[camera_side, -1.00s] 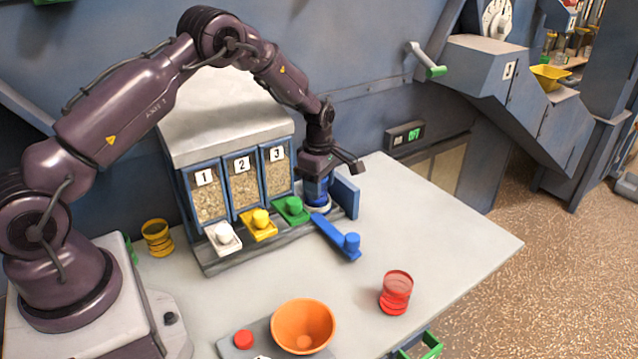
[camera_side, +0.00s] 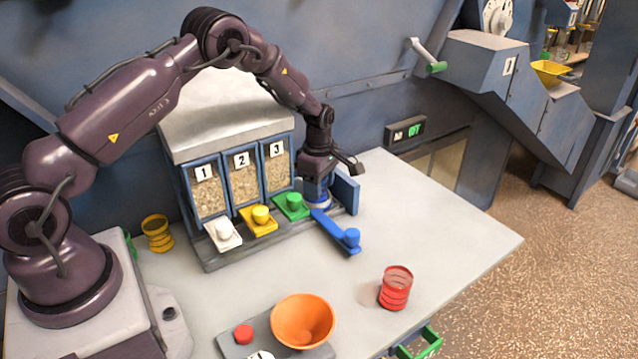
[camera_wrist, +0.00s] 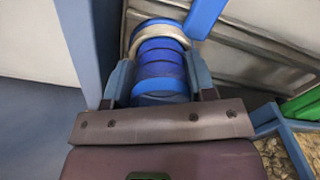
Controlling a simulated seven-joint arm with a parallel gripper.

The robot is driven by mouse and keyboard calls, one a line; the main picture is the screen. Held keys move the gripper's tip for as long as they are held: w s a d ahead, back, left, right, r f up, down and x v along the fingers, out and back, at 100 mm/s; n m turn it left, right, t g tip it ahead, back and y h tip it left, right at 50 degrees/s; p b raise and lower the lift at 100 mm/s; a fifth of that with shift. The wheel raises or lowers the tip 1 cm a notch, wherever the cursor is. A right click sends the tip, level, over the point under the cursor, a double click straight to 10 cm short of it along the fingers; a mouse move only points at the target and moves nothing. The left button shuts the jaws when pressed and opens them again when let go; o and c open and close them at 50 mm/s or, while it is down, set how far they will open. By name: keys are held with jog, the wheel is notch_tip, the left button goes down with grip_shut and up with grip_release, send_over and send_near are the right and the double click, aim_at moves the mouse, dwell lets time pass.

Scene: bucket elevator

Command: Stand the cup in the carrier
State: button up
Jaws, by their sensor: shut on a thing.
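The blue ribbed cup (camera_wrist: 160,68) is between the two fingers of my gripper (camera_wrist: 159,82) in the wrist view. In the side view my gripper (camera_side: 318,184) points down and is shut on it, at the right end of the bin unit. A pale metal ring (camera_wrist: 133,38), seemingly the carrier's, curves around the cup's far end. I cannot tell whether the cup rests on its floor. A blue upright plate (camera_side: 346,192) stands just right of the cup. The cup's upper part is hidden by my gripper in the side view.
A blue lever (camera_side: 330,228) with a knob sticks out in front of the cup. White, yellow and green levers (camera_side: 292,207) line the bins to the left. A red cup (camera_side: 396,288), orange bowl (camera_side: 303,320) and yellow cup (camera_side: 158,233) stand apart. The table's right side is clear.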

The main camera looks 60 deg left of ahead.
jog(key=shift+f, duration=0.3)
jog(key=o, duration=1)
jog(key=shift+w, duration=0.1)
jog(key=shift+r, duration=0.1)
